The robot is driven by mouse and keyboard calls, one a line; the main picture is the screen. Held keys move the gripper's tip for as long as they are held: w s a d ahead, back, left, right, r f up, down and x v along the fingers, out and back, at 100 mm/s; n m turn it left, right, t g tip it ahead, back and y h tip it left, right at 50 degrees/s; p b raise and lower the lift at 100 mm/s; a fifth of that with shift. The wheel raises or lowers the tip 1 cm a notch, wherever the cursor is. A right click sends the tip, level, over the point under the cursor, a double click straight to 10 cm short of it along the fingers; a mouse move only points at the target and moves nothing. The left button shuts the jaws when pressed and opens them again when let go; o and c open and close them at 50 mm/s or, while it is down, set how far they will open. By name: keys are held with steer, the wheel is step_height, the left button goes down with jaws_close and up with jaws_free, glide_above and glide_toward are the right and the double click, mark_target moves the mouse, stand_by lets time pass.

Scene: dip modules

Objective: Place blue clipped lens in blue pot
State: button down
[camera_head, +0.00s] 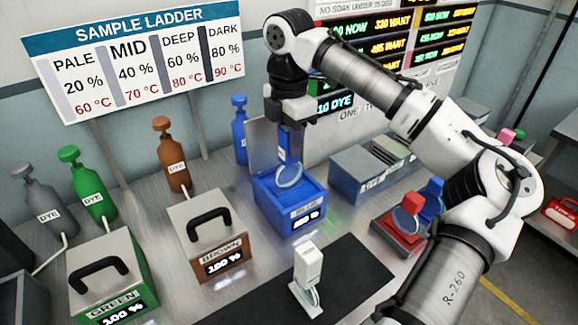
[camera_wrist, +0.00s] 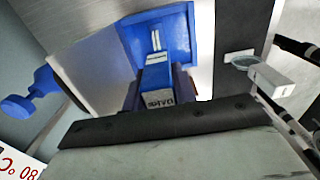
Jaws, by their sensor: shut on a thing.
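The blue pot (camera_head: 291,207) stands open on the steel bench, with a grey panel upright at its back, and its percentage display is lit. It also shows in the wrist view (camera_wrist: 182,50). My gripper (camera_head: 290,138) points down over the pot and is shut on the blue clipped lens (camera_wrist: 158,78). The clip's label faces the wrist camera. In the head view the clear round lens (camera_head: 288,176) hangs below the clip at the pot's mouth. I cannot tell how deep it sits or whether it touches the pot.
A brown pot (camera_head: 210,240) and a green pot (camera_head: 112,275) with handled lids stand left. A white clipped lens (camera_head: 307,268) is on the dark mat (camera_head: 345,270). A red stand (camera_head: 397,238) with red and blue clips is right. Dye bottles stand behind.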

mark_target(289, 185)
step_height(289, 185, down, 7)
steer(key=shift+f+p, duration=0.15)
steer(key=shift+p, duration=0.25)
steer(key=shift+f, duration=0.1)
steer(key=c, duration=1.1)
jaws_free()
step_height(289, 185, up, 12)
steer(key=shift+r+b, duration=0.15)
steer(key=shift+b, duration=0.8)
